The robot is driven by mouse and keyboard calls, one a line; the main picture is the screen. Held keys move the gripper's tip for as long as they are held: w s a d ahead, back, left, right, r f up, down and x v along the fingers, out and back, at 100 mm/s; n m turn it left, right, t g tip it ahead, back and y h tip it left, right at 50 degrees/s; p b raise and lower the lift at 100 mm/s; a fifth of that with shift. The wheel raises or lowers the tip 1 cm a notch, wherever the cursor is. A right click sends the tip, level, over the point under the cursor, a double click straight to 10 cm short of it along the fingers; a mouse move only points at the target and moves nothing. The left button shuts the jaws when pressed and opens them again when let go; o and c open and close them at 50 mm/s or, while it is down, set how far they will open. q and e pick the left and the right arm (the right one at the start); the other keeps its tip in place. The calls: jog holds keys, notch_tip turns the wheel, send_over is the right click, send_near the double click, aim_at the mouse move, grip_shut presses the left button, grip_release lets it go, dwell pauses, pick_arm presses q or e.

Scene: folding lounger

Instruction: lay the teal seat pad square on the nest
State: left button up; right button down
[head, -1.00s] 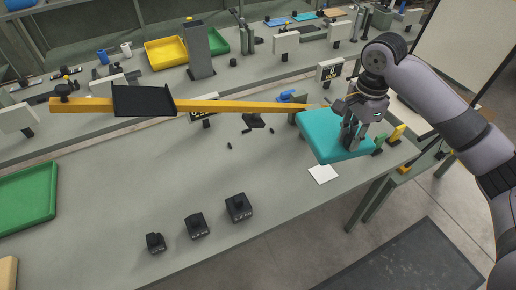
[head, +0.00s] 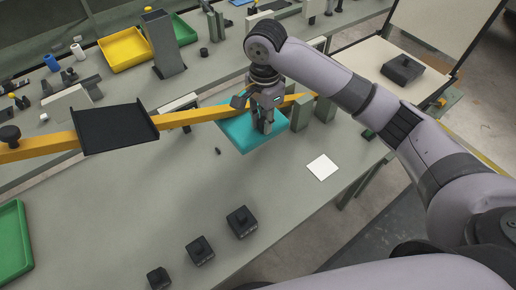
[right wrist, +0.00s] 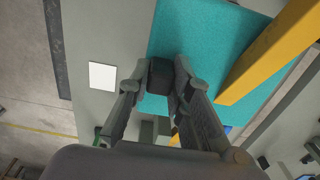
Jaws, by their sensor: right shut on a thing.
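The teal seat pad (head: 245,134) is at the right part of the near workbench. In the right wrist view the pad (right wrist: 205,35) fills the upper middle. My right gripper (head: 265,128) points down at the pad and is shut on the small black grip block (right wrist: 160,75) on its top. The pad's height above the bench is unclear. A black tray with raised sides (head: 115,128), possibly the nest, sits on the beam, well left of the pad. My left gripper is out of view.
Grey-green blocks (head: 301,115) stand just right of the pad. A white card (head: 322,167) lies nearer the front edge. Several black knobbed blocks (head: 242,222) line the front, and a green tray (head: 12,240) is at left. The middle bench is mostly clear.

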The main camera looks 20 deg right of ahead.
notch_tip(320, 180, down, 5)
jog(key=shift+r, duration=0.1)
jog(key=f, duration=0.5)
jog(key=f+p, duration=0.1)
jog(key=f, duration=0.2)
jog(key=shift+w+f, duration=0.25)
jog(key=shift+f, duration=0.5)
jog(key=c, duration=1.7)
grip_release()
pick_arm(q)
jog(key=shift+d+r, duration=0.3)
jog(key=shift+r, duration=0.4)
pick_arm(e)
jog(key=shift+o, duration=1.3)
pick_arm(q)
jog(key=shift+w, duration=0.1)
